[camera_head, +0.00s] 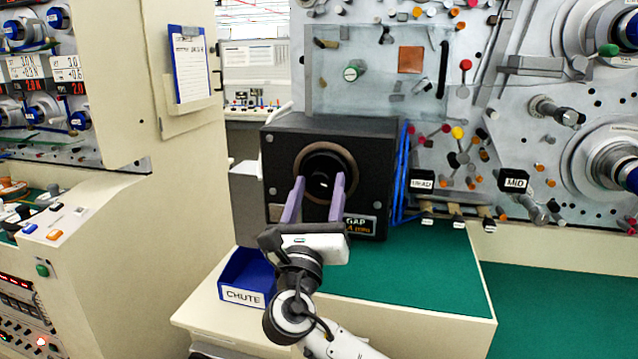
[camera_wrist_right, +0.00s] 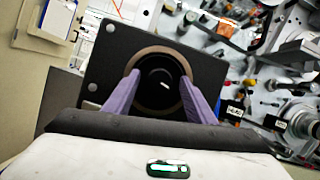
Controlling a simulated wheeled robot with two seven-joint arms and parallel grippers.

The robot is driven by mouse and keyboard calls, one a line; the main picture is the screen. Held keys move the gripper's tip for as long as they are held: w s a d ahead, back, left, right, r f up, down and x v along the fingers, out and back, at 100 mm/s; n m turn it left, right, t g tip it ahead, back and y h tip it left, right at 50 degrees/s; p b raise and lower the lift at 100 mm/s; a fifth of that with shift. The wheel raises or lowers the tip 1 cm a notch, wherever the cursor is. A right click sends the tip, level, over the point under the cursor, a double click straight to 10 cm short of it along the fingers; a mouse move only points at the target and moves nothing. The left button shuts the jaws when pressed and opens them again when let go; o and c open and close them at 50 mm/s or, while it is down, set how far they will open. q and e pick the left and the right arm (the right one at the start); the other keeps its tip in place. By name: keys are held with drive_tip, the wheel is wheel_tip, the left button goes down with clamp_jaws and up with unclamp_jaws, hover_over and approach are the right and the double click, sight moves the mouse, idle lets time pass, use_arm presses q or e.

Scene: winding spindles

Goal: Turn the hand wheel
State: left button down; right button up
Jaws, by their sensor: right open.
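A black box (camera_head: 283,150) stands on the green-topped bench. Its front has a round black knob, which I take for the hand wheel (camera_head: 322,165), inside a brown ring (camera_head: 326,147). In the right wrist view the wheel (camera_wrist_right: 160,84) sits between the purple fingers. My right gripper (camera_head: 318,185) is open, with its fingers pointing at the box front, one on each side of the wheel. I cannot tell whether they touch it. The lower part of the ring is partly hidden by the fingers. My left gripper is not in view.
A blue bin marked CHUTE (camera_head: 243,284) sits left of my right wrist. A bundle of blue cords (camera_head: 402,185) hangs along the box's right side. A panel with spindles and knobs (camera_head: 470,110) rises behind. The green bench top (camera_head: 430,275) to the right is clear.

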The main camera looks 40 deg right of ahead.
drive_tip(key=shift+w+d+r, duration=0.1)
drive_tip(key=shift+w+d, duration=0.05)
drive_tip(key=shift+w, duration=0.1)
drive_tip(key=c, duration=1)
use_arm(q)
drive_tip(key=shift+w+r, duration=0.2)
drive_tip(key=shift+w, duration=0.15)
use_arm(e)
drive_tip(key=shift+c, duration=0.2)
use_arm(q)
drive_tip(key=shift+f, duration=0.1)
